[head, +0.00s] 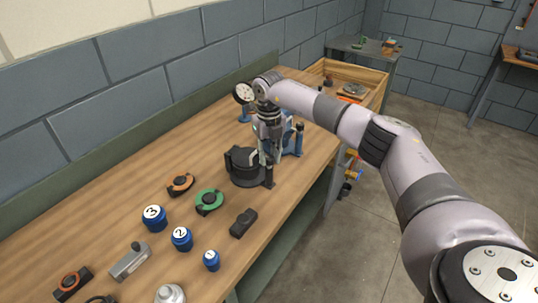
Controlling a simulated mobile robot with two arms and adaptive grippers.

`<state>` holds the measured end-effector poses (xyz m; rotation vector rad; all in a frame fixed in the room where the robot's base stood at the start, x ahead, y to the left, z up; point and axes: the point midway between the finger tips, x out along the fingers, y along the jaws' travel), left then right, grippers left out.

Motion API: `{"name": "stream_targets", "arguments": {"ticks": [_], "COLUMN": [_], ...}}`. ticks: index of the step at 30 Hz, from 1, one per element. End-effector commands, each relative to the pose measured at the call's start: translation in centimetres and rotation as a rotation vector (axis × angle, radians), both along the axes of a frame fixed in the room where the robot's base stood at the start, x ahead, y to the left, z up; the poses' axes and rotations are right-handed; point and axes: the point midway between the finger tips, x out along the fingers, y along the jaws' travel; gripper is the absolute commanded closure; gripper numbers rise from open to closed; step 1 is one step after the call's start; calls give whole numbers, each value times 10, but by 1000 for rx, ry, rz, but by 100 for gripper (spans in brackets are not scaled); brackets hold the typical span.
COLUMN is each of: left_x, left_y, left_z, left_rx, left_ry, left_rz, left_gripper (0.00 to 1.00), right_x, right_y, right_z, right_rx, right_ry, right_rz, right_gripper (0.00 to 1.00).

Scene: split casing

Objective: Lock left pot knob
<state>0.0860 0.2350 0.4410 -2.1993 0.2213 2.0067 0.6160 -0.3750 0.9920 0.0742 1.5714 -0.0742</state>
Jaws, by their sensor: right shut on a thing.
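A round black pot (243,173) with raised dark parts on its rim stands on the workbench, near the middle of the view. My right gripper (268,159) points down at the right side of this pot. It is shut on a small dark part there, which looks like the pot's knob; the fingers hide most of it. A blue fixture (292,143) stands just behind and right of the gripper. I cannot see whether the knob is locked. My left gripper is not in view.
Blue numbered weights (182,239), an orange-and-black ring (181,184), a green ring (209,201) and a black block (243,223) lie on the wooden bench (110,215) nearer to me. A wooden tray (345,74) lies at the far end. The bench's left back strip is clear.

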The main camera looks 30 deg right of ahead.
Motion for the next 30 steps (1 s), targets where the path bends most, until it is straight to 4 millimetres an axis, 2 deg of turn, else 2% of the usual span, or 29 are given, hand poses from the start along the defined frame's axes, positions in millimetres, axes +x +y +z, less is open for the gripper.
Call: {"name": "stream_targets", "arguments": {"ticks": [3,4,7,15,19,23,30], "left_x": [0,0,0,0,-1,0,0], "left_y": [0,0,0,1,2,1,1], "left_z": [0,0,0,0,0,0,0], "left_rx": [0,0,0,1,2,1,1], "left_ry": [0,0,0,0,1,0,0], "left_rz": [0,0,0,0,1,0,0], "left_gripper": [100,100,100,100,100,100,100], "right_x": [2,2,2,1,1,2,2], "right_y": [-1,-1,-1,0,0,0,0], "right_z": [3,3,3,1,8,29,81], "right_rx": [0,0,-1,0,1,-1,1], "right_ry": [-10,-10,-8,-4,-5,-7,-8], "right_rz": [-3,-3,-2,0,0,1,0], "right_gripper": [100,74,67,67,67,67,67]}}
